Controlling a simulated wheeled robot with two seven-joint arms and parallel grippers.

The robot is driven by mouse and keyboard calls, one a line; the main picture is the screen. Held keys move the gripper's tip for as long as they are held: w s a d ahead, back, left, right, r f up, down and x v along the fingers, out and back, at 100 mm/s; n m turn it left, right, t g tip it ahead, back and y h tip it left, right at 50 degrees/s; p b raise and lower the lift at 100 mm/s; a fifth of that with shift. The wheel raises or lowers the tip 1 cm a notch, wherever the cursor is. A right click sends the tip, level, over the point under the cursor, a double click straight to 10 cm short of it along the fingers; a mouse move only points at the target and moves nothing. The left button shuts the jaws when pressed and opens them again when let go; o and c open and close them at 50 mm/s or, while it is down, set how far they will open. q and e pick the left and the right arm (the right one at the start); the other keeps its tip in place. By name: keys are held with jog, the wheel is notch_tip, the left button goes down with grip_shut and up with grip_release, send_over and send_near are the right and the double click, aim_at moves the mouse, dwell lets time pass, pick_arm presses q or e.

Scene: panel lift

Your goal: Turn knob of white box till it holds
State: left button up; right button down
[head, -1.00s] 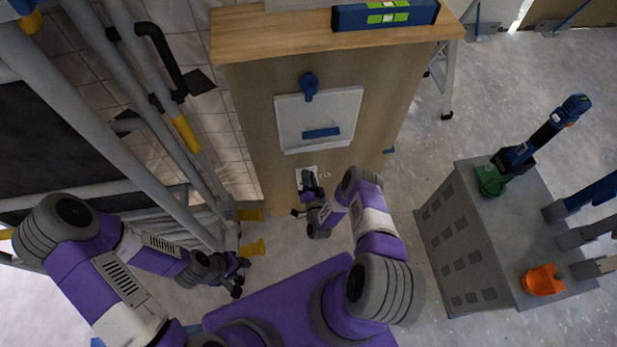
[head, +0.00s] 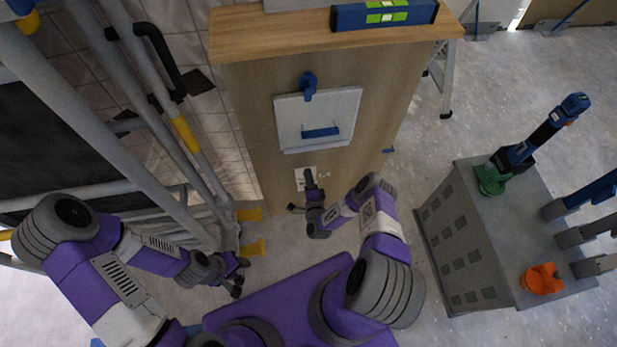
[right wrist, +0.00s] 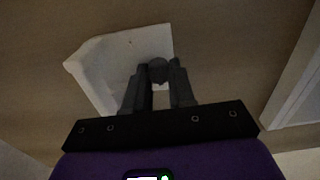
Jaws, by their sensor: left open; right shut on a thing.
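The small white box (head: 299,174) is low on the front of the wooden panel, below a larger white panel. It fills the upper middle of the right wrist view (right wrist: 102,65), turned askew there. Its dark round knob (right wrist: 158,69) sits between the two fingers of my right gripper (right wrist: 158,85), which is shut on it. In the head view my right gripper (head: 311,183) is against the box and hides the knob. I cannot tell the knob's angle. My left gripper (head: 238,278) is open and empty, low at the left, away from the box.
A white panel (head: 345,105) with a blue handle (head: 320,132) and blue latch (head: 309,84) is above. A spirit level (head: 350,17) lies on top. Grey pipes and a rail (head: 120,130) stand left. A grey cabinet (head: 465,240) with tools stands right; floor between is clear.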

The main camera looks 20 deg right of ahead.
jog(key=shift+s+a+f, duration=0.1)
jog(key=shift+a, duration=0.1)
dwell(0.4)
jog(key=c, duration=0.9)
grip_release()
jog(key=shift+d, duration=0.1)
jog(key=p+v, duration=0.2)
jog(key=v, duration=0.5)
jog(key=shift+s, duration=0.2)
